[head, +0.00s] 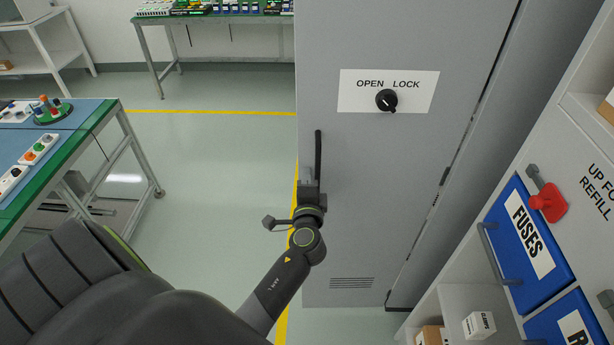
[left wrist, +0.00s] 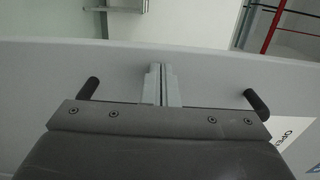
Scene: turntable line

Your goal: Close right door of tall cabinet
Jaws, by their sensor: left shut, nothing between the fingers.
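The tall cabinet's grey door (head: 385,210) fills the middle of the head view, with a white OPEN/LOCK label and a black knob (head: 386,99). Hinges show along its right side; its left edge stands free over open floor. A black upright handle (head: 318,155) sits near that edge. My left gripper (head: 308,178) is at the handle's lower part, in front of the door. In the left wrist view its fingers (left wrist: 161,85) are shut and empty, pointing at the door face (left wrist: 205,75), between the handle's two visible ends (left wrist: 257,102). Contact cannot be told. My right gripper is out of view.
A green-edged workbench (head: 75,140) is at the left. Open floor (head: 210,180) with a yellow line lies between the bench and the door.

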